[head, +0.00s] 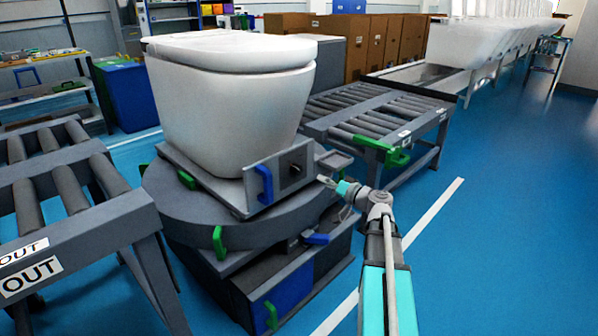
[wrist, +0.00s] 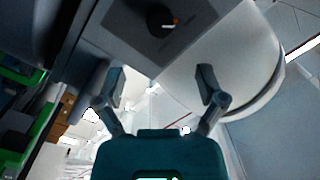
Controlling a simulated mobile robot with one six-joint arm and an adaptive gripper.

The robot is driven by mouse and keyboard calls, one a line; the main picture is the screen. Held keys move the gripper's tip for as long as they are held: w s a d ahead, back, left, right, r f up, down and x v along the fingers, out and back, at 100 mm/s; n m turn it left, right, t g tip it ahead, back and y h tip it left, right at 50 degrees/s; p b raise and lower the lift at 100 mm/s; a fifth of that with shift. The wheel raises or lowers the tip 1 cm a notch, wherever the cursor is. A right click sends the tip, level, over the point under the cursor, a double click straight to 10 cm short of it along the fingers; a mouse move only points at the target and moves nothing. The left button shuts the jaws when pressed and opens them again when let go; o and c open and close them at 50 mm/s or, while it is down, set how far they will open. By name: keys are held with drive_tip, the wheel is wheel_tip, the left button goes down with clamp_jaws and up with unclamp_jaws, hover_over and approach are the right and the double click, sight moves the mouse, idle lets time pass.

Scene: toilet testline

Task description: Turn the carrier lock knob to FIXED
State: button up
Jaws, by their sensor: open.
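The carrier lock knob is a small dark knob (head: 295,170) on a grey upright plate at the front of the carrier, under the white toilet (head: 225,110). In the wrist view the round black knob (wrist: 160,20) shows at the top, with a small white and orange mark on it. No FIXED label can be read. My gripper (head: 325,182) is just right of the plate, apart from the knob. In the wrist view my gripper (wrist: 160,85) has its two fingers spread, with nothing between them.
A blue handle (head: 264,184) sits left of the knob on the carrier's front. The carrier rests on a round grey turntable (head: 215,226). Roller conveyors stand at left, marked OUT (head: 30,277), and behind at right (head: 375,115). Blue floor (head: 500,250) is clear at right.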

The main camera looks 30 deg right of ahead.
sight(300, 171)
drive_tip(key=x, duration=1)
drive_tip(key=shift+w+a, duration=0.2)
drive_tip(key=shift+w, duration=0.15)
